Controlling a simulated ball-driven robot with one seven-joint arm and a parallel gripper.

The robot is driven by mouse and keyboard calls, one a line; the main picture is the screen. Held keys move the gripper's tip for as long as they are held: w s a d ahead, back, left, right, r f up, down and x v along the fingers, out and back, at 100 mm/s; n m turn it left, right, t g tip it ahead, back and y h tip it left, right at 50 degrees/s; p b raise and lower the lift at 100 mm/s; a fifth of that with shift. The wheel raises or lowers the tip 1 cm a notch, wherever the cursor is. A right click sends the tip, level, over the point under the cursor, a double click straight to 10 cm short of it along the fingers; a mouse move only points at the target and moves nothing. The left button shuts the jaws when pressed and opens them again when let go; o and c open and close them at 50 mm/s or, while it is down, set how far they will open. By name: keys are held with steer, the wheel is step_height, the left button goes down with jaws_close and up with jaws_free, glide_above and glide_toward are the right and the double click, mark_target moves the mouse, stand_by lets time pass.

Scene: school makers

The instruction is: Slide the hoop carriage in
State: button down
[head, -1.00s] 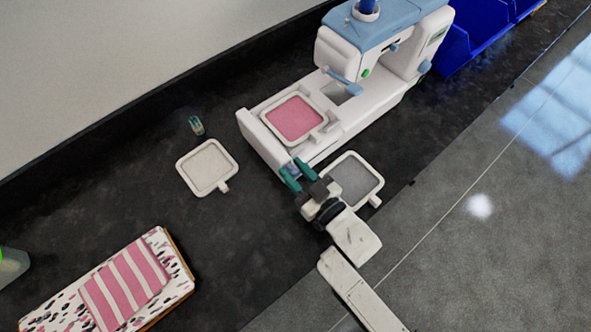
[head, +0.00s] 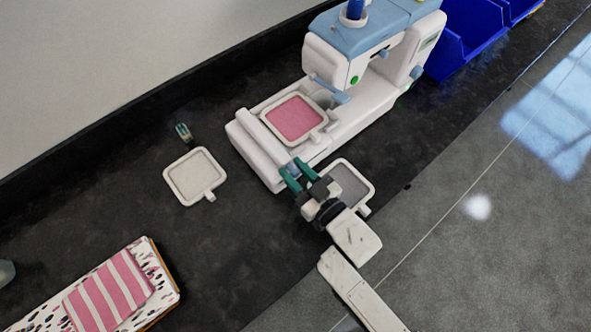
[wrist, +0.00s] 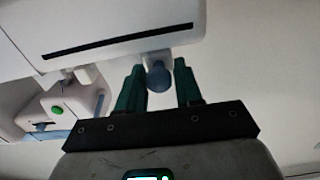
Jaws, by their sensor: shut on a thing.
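The white and blue sewing machine (head: 375,45) stands on the dark counter. A square hoop with pink cloth (head: 295,118) lies on its bed, beside the white unit (head: 258,150) at the bed's left end. My gripper (head: 300,168) is at the near side of this unit. In the wrist view, its teal fingers (wrist: 160,85) are shut on a blue knob (wrist: 158,78) under a white body with a dark slot (wrist: 120,45). The carriage behind the knob is mostly hidden by the fingers in the head view.
A grey hoop (head: 350,186) lies by my gripper, partly covered by it. A pale hoop (head: 194,175) and a small green item (head: 184,132) lie to the left. Striped pink cloth (head: 108,290) lies at lower left. Blue bins (head: 460,55) stand behind right.

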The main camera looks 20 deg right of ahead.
steer(key=c, duration=1)
jaws_free()
steer(key=shift+d, duration=0.15)
steer(key=shift+b+v, duration=1.05)
steer(key=shift+v, duration=4.3)
